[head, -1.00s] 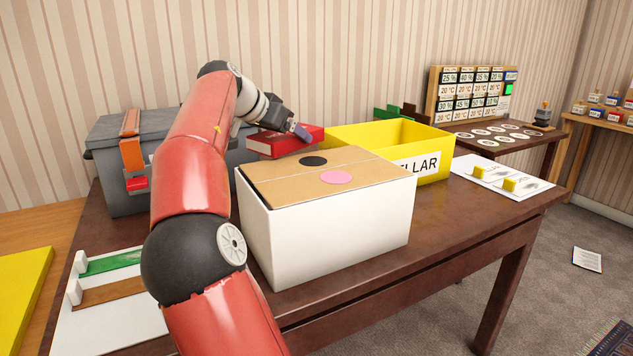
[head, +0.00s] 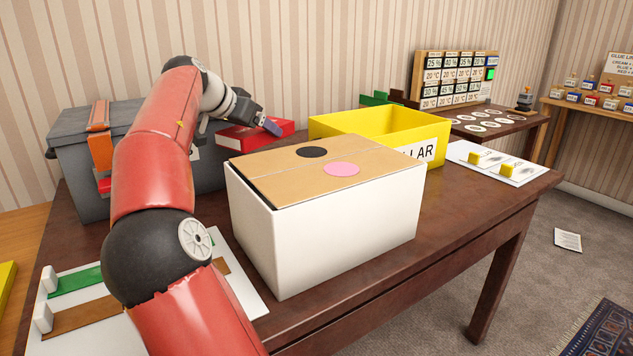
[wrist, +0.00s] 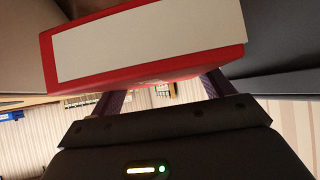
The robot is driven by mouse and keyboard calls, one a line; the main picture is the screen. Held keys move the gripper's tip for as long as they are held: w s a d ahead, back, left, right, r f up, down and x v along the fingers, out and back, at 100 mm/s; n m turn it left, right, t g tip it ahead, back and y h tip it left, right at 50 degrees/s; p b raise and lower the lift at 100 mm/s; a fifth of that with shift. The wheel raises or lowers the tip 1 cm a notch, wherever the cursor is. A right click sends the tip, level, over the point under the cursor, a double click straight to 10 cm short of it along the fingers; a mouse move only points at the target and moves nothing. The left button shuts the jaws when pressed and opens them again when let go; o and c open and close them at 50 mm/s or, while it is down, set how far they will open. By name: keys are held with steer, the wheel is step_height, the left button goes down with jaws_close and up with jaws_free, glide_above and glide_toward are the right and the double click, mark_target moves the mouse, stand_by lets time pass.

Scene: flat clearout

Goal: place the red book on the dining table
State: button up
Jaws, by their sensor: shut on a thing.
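The red book (head: 255,134) is behind the white box, between the grey chest and the yellow crate. My gripper (head: 272,126) is at its top right part, with one bluish finger showing. In the wrist view the red book (wrist: 150,45) fills the upper middle, with its pale page edge facing the camera. My gripper (wrist: 165,92) is shut on it, with a finger on each side below the book. The dark brown table (head: 450,212) carries the boxes. Whether it is the dining table, I cannot tell. The book's underside is hidden in the head view.
A white box with a cardboard lid (head: 330,230) stands in front of the book. A yellow crate (head: 432,155) is to the right, and a grey chest (head: 75,150) to the left. A white card with yellow blocks (head: 500,163) lies at the right. The table's front right is clear.

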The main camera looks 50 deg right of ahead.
mark_target(258, 146)
step_height(258, 146, down, 14)
steer(key=b, duration=0.5)
steer(key=shift+f, duration=0.15)
steer(key=o, duration=1.3)
steer(key=shift+c, duration=0.2)
steer(key=shift+a, duration=0.1)
steer(key=v, duration=1.2)
steer(key=shift+s, duration=0.1)
